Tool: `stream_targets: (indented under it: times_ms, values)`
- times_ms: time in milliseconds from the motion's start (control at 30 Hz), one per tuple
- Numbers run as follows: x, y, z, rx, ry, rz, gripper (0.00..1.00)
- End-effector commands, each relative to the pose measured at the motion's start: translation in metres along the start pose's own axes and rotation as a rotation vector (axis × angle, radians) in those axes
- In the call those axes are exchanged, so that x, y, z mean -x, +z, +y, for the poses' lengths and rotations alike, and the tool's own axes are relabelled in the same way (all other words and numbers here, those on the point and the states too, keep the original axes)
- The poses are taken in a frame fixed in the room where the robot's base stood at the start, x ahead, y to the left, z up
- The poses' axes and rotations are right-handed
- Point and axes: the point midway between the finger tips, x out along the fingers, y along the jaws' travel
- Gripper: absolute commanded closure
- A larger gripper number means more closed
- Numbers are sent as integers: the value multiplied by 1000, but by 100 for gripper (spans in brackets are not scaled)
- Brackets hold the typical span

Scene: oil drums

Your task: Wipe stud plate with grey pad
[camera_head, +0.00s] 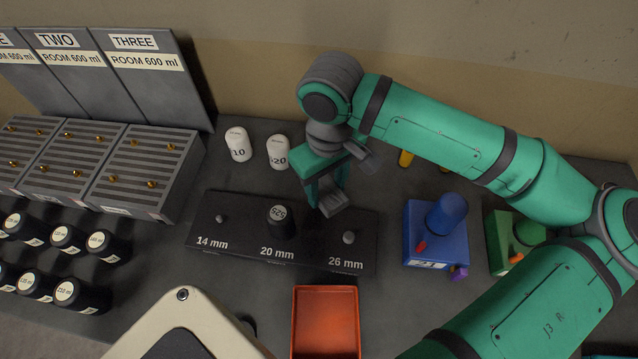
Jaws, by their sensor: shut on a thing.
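The stud plate (240,238) is a long black plate marked 14 mm, 20 mm and 26 mm, lying in the middle of the dark table. Small grey studs show at the 14 mm (219,218) and 26 mm (348,237) marks. A black cylinder labelled 525 (277,214) stands at the 20 mm mark. My green gripper (331,194) points down over the plate's back right part and is shut on a grey block, apparently the grey pad (334,205). I cannot tell whether the pad touches the plate.
Two white cylinders (278,152) stand behind the plate. A blue box (436,235) and green box (508,240) stand right. An orange-red tray (326,320) lies in front. Slotted grey blocks (139,171) and several black cylinders (102,246) fill the left.

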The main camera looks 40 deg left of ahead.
Motion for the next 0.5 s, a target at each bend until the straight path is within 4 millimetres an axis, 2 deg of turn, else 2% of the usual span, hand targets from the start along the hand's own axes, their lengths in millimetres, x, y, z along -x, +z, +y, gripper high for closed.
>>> stream_targets:
  times_ms: [100,267,500]
  values:
    - [-1,-10,-8,39,1,0,76]
    - [-6,-13,-10,49,1,-1,76]
    - [-27,-13,-11,50,1,-2,76]
